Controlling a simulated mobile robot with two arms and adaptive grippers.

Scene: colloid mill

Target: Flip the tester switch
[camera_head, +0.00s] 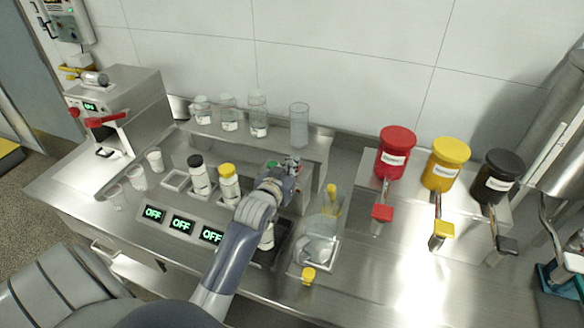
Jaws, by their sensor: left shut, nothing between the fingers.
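A steel box-shaped machine (125,106) stands at the left end of the counter. It has a small display (90,106) reading OFF and red handles (100,120) on its front. I cannot tell for sure which part is the tester switch. Three more displays (182,224) reading OFF sit in a row along the front of the counter. My left gripper (291,166) is shut and empty over the middle of the counter, right of the yellow-capped bottle (229,183) and well away from the machine. My left forearm partly hides a bottle below it. My right gripper is out of view.
Several clear jars (258,115) stand on the back shelf. A black-capped bottle (199,176) and small cups (137,178) are at left. Red (393,155), yellow (444,166) and black (496,178) canisters stand at right. A clear pitcher (318,245) is right of my arm.

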